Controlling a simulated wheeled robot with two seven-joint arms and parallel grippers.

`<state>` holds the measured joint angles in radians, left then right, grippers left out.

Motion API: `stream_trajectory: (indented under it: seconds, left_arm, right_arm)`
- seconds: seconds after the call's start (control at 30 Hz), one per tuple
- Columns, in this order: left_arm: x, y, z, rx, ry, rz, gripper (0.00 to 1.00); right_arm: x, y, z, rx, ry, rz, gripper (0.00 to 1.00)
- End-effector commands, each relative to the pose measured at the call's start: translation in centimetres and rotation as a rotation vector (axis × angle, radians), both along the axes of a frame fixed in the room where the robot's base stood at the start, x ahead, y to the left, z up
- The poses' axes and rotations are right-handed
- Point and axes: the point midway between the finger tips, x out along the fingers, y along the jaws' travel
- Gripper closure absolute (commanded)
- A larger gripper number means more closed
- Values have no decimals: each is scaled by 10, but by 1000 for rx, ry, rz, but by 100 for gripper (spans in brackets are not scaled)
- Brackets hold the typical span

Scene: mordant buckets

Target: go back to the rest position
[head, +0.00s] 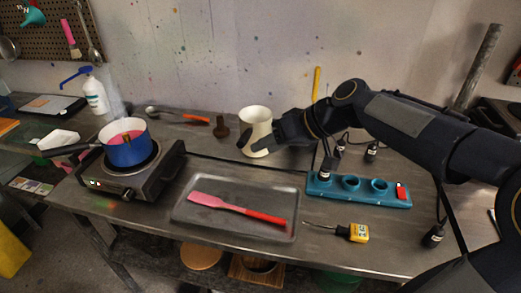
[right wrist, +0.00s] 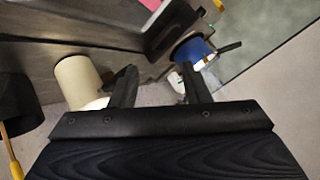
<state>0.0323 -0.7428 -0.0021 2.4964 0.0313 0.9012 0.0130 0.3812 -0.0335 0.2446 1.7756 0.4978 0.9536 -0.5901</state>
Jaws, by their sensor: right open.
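My right gripper (head: 254,141) is in the middle of the head view, in front of a cream cup (head: 256,118) that stands upright at the back of the bench. In the right wrist view the gripper's fingers (right wrist: 157,70) are apart with nothing held between them. The cream cup (right wrist: 76,80) lies outside the left finger in that view. Whether the finger touches the cup I cannot tell. My right arm reaches in from the right, over the back right of the bench. My left gripper is not in view.
A blue pot (head: 127,146) sits on a hot plate (head: 136,178) at left. A metal tray (head: 180,212) holds a pink spatula (head: 236,208).

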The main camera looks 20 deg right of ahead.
Motion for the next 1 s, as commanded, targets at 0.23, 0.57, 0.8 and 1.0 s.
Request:
stream_trajectory:
  seconds: [0.23,0.57,0.8,1.0]
  left_arm:
    - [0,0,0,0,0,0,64]
    - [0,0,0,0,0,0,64]
    - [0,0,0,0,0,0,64]
    - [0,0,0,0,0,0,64]
  right_arm:
    - [-1,-1,1,0,-1,0,57]
    - [-1,-1,1,-1,0,-1,57]
    - [-68,8,-16,-78,74,-64,57]
    - [-165,9,-64,-149,166,-199,57]
